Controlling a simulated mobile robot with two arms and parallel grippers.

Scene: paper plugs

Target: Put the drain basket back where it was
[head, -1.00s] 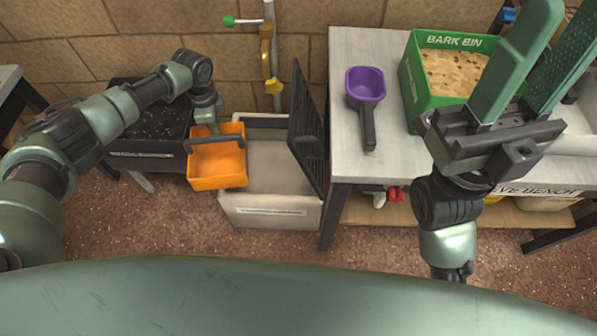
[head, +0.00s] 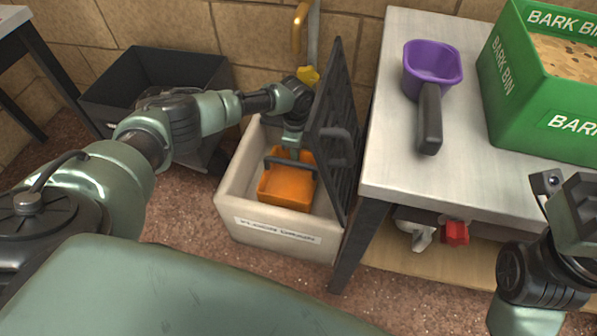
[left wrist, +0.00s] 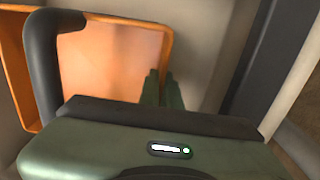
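The orange drain basket (head: 288,186) sits low inside the pale open box (head: 236,190), within its walls. Whether it rests on something inside is hidden.
The box's dark grid lid (head: 335,140) stands open on its right side. A grey bench (head: 395,165) to the right holds a purple scoop (head: 432,65) and the green bark bin (head: 545,90). A black crate (head: 150,75) stands left of the box.

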